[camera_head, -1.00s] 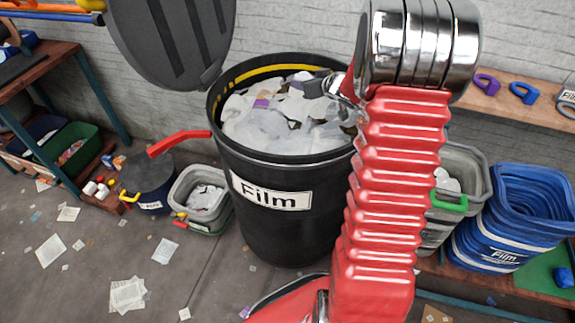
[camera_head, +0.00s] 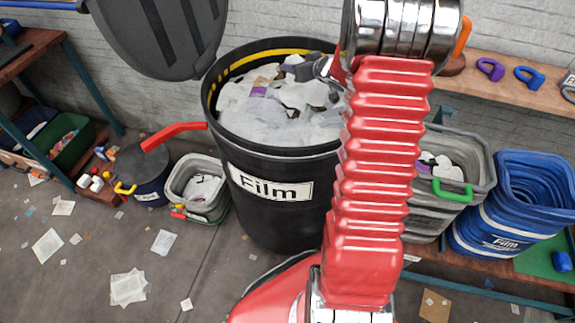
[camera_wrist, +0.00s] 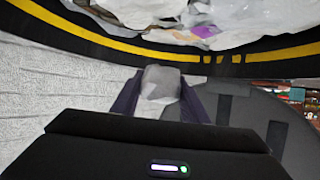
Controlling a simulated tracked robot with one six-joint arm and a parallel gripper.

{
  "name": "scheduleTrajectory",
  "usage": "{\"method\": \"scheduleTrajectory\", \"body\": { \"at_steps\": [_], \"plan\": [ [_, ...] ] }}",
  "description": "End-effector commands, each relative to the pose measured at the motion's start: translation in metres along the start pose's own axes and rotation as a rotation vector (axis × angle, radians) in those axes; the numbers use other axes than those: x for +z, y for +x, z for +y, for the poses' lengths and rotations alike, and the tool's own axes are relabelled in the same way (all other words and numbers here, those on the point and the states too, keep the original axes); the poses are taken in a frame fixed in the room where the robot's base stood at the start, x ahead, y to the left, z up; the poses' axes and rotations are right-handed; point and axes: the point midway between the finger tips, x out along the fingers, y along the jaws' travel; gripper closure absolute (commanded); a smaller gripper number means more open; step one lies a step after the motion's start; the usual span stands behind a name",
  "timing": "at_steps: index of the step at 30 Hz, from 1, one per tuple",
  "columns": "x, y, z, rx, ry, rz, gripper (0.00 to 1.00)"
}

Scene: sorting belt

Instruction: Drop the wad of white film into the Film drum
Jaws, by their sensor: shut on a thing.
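The Film drum (camera_head: 285,222) is a large black drum with a white Film label, standing open and heaped with pale film. My gripper (camera_head: 308,68) shows over the back right of its opening in the head view, partly hidden by my red arm. In the wrist view my gripper (camera_wrist: 158,100) is shut on the wad of white film (camera_wrist: 158,82), a small greyish-white lump between the two dark fingers. In the head view the wad cannot be told clearly from the film in the drum. The drum's dark rim with its yellow band (camera_wrist: 190,56) shows beyond the fingertips.
The drum's dark lid (camera_head: 165,35) stands raised at the back left. A red handle (camera_head: 172,134) sticks out left of the drum. A grey bin (camera_head: 205,212) stands at left, another grey bin (camera_head: 425,215) and blue stacked bins (camera_head: 510,215) at right. Paper scraps litter the floor.

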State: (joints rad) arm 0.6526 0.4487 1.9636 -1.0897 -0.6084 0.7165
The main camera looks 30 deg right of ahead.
Motion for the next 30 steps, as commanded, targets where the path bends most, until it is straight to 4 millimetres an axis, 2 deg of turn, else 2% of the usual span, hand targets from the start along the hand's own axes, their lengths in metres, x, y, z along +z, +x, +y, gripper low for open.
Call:
{"method": "scheduleTrajectory", "body": {
  "at_steps": [12,24,25,30],
  "plan": [
    [0.036,0.017,0.001,0.001,0.002,-0.001,0.80],
    [0.041,0.019,0.001,0.002,0.000,0.000,0.80],
    [0.041,0.019,0.002,0.002,0.000,0.000,0.59],
    [0.041,0.019,0.002,0.003,0.001,0.000,0.47]
  ]
}}
